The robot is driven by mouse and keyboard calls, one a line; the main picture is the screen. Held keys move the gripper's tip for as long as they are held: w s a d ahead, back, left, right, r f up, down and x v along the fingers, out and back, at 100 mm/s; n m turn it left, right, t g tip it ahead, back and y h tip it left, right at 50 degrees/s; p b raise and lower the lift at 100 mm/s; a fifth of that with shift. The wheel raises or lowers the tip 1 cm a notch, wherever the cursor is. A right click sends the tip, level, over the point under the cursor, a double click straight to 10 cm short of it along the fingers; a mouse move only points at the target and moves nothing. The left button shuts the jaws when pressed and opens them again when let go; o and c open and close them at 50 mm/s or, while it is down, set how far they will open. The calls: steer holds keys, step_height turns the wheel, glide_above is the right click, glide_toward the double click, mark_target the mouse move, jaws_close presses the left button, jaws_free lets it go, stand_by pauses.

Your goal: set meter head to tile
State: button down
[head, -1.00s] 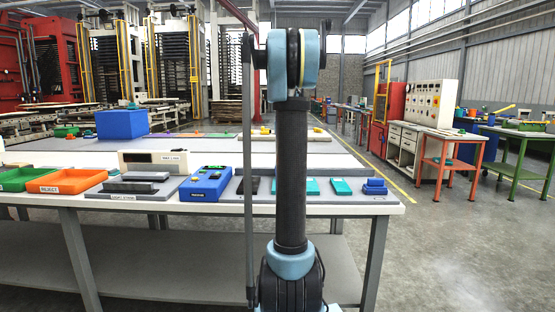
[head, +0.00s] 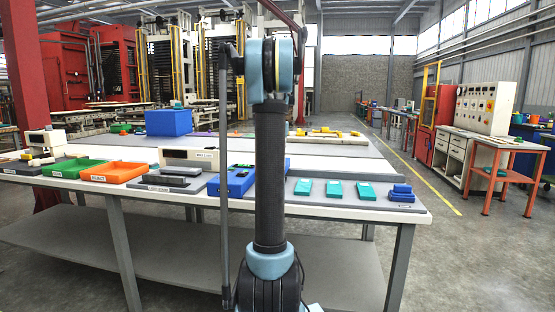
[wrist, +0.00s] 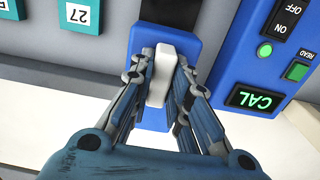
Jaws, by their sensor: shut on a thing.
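In the wrist view my gripper (wrist: 160,85) is shut on the white grip (wrist: 161,72) of a blue block, the meter head (wrist: 152,118). The fingers cover much of it. A black pad (wrist: 185,14) lies just beyond it on the grey mat; whether the two touch I cannot tell. Teal tiles with white number labels lie to the left, one marked 27 (wrist: 78,15). In the head view three teal tiles (head: 333,189) lie in a row on the mat. My gripper is hidden in the head view.
A blue box (wrist: 262,70) with a lit green CAL display stands right of my gripper; it also shows in the head view (head: 237,181). Orange (head: 113,172) and green trays sit further left. A stacked blue piece (head: 402,194) lies at the mat's right end.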

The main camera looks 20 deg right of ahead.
steer(key=shift+a, duration=0.3)
steer(key=c, duration=1.5)
jaws_free()
steer(key=shift+w+a, duration=0.1)
steer(key=shift+r, duration=0.1)
steer(key=shift+r, duration=0.3)
step_height(320, 180, up, 11)
steer(key=shift+r, duration=0.1)
